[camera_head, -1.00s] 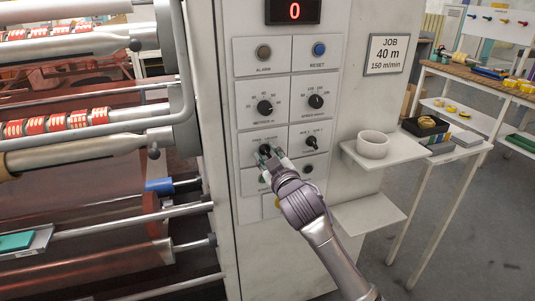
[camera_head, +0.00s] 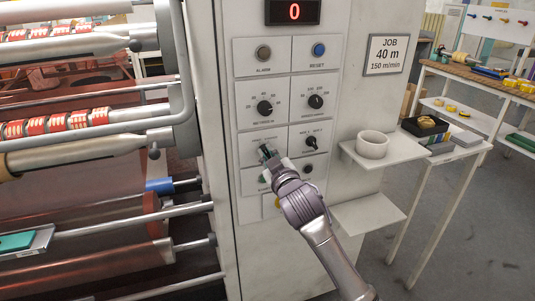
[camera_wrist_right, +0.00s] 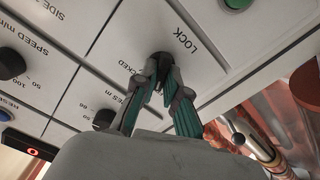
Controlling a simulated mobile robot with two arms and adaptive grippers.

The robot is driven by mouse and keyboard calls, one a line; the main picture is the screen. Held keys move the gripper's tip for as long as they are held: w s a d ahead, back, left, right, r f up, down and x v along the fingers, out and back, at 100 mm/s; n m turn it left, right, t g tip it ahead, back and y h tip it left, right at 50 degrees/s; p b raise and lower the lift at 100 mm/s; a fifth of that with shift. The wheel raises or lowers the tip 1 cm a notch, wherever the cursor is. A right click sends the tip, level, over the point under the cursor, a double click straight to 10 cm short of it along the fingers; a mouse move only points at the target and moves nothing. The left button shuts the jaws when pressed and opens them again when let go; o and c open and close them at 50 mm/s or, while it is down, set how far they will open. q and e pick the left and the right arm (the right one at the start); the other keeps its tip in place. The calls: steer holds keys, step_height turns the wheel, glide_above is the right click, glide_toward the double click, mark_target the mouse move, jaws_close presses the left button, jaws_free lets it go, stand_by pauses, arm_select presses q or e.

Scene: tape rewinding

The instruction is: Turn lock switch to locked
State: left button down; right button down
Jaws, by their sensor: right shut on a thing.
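The lock switch (camera_wrist_right: 160,60) is a dark knob on the white control panel (camera_head: 243,207). It sits beside the printed word LOCK in the wrist view. My right gripper (camera_wrist_right: 163,80), with teal finger pads, is shut on the lock switch, one finger on each side of it. In the head view my right gripper (camera_head: 268,153) covers most of the switch and part of its label. I cannot read the switch's exact position. My left gripper is not in view.
Above are the meter knob (camera_head: 264,107), the speed knob (camera_head: 316,101), the alarm button (camera_head: 263,52) and the blue reset button (camera_head: 319,49). A smaller knob (camera_head: 311,142) is close to the right.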

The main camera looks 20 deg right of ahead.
steer(key=m+p, duration=0.4)
steer(key=m, duration=0.2)
steer(key=shift+d+r+m, duration=0.1)
steer(key=shift+m, duration=0.2)
steer(key=m+p, duration=0.3)
steer(key=m, duration=0.1)
steer(key=shift+d+m, duration=0.1)
steer(key=shift+m, duration=0.2)
stand_by(0.3)
steer(key=c, duration=1.2)
jaws_free()
steer(key=s, duration=1.2)
steer(key=shift+d, duration=0.2)
steer(key=shift+f, duration=0.25)
